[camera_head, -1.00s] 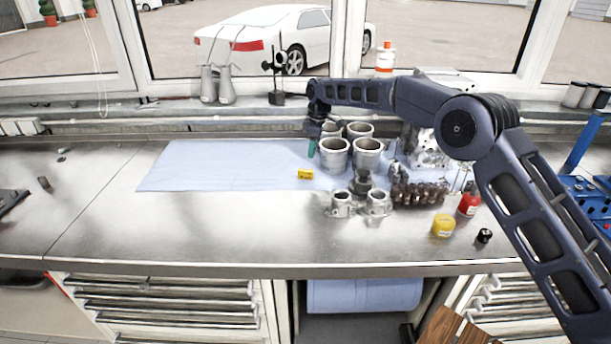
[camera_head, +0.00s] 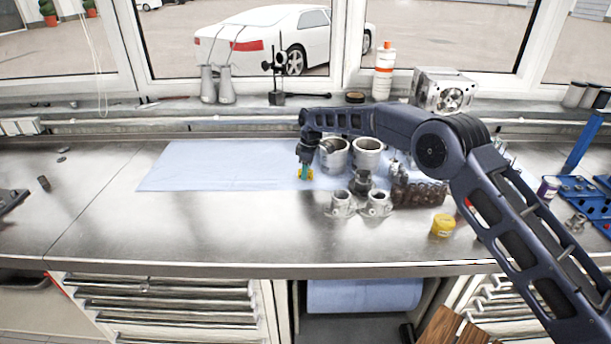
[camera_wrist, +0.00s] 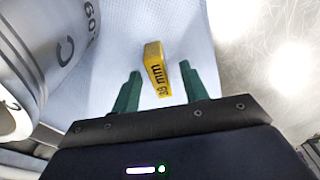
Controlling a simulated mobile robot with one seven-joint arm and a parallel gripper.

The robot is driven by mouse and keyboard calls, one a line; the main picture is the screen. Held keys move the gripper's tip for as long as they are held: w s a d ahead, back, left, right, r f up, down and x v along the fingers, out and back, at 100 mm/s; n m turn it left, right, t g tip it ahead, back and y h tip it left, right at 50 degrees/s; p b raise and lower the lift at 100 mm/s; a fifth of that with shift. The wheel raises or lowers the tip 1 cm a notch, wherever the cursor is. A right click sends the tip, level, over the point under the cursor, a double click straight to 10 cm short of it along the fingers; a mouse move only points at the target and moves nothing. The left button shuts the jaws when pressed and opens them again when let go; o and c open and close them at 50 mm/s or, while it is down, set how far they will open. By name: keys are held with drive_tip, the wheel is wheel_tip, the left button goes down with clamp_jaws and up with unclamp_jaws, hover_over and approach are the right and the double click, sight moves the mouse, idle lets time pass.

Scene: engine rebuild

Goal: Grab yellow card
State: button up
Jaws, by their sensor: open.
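The yellow card (camera_wrist: 157,72) is a small yellow block with dark "mm" lettering. It lies on the blue cloth (camera_head: 215,165) on the metal workbench. In the wrist view it sits between and just beyond the two green fingers of my gripper (camera_wrist: 160,88), with clear space on both sides. In the head view my gripper (camera_head: 305,171) points down over the card, and only yellow edges of the card (camera_head: 298,174) show around the fingers. My gripper is open and empty.
Metal cylinder liners (camera_head: 334,155) stand close to the right of my gripper; one (camera_wrist: 40,45) fills the left of the wrist view. Metal flanged parts (camera_head: 342,204), a dark camshaft-like part (camera_head: 418,192) and a yellow jar (camera_head: 443,225) lie further right. The cloth to the left is clear.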

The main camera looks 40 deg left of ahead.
drive_tip(key=shift+f, duration=0.5)
drive_tip(key=shift+c, duration=0.4)
clamp_jaws()
drive_tip(key=shift+r, duration=0.1)
